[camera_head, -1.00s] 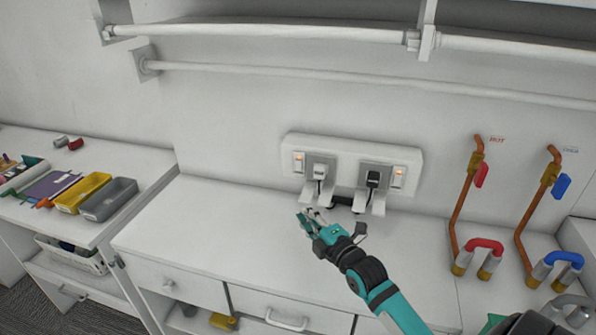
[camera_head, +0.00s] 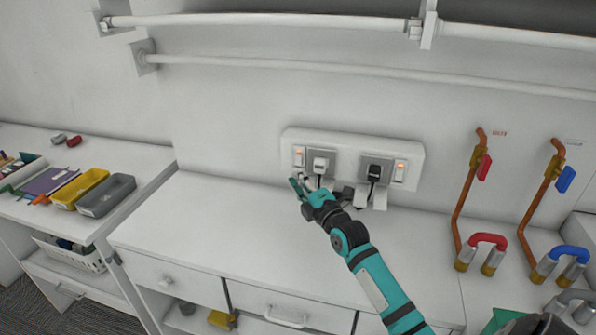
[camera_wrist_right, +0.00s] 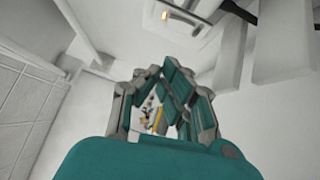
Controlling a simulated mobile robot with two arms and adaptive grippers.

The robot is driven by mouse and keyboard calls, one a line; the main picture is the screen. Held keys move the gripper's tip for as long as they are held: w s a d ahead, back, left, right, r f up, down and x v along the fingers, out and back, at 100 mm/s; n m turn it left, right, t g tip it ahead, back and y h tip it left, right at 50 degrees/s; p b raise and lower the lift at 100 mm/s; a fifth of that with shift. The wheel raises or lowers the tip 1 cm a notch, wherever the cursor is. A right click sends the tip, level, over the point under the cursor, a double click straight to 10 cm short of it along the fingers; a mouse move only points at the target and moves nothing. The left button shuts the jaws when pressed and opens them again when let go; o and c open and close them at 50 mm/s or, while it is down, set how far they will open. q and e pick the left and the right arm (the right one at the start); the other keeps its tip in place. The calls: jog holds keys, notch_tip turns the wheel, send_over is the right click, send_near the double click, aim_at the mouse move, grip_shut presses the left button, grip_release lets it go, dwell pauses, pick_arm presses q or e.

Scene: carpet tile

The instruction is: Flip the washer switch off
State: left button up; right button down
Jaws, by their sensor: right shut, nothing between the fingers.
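A white wall panel (camera_head: 345,142) holds two sockets with a rocker switch at each end. The left switch (camera_head: 299,157) and the right switch (camera_head: 400,171) both show an orange light. I cannot read which one is the washer's. A white plug (camera_head: 320,165) is in the left socket and a black plug (camera_head: 375,172) in the right. My right gripper (camera_head: 298,187) is shut and empty, just below the left switch, apart from it. In the right wrist view the shut fingers (camera_wrist_right: 176,82) show below an orange-lit switch (camera_wrist_right: 165,15). My left gripper is not in view.
White flaps (camera_head: 379,197) hang below the sockets, close right of my gripper. The white counter (camera_head: 220,225) is mostly clear. Copper pipes with a red valve handle (camera_head: 484,168) and a blue one (camera_head: 566,179) stand at the right. Trays (camera_head: 107,197) lie on the left table.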

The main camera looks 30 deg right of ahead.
aim_at(298, 160)
jog(key=w+d+b, duration=0.3)
jog(key=w, duration=0.2)
jog(key=shift+w+d+r, duration=0.15)
jog(key=shift+w+r, duration=0.1)
jog(key=shift+r, duration=0.1)
jog(key=shift+w+d+r+m+p, duration=0.1)
jog(key=shift+d+r+m+p, duration=0.1)
jog(key=shift+m+p, duration=0.15)
jog(key=shift+a, duration=0.1)
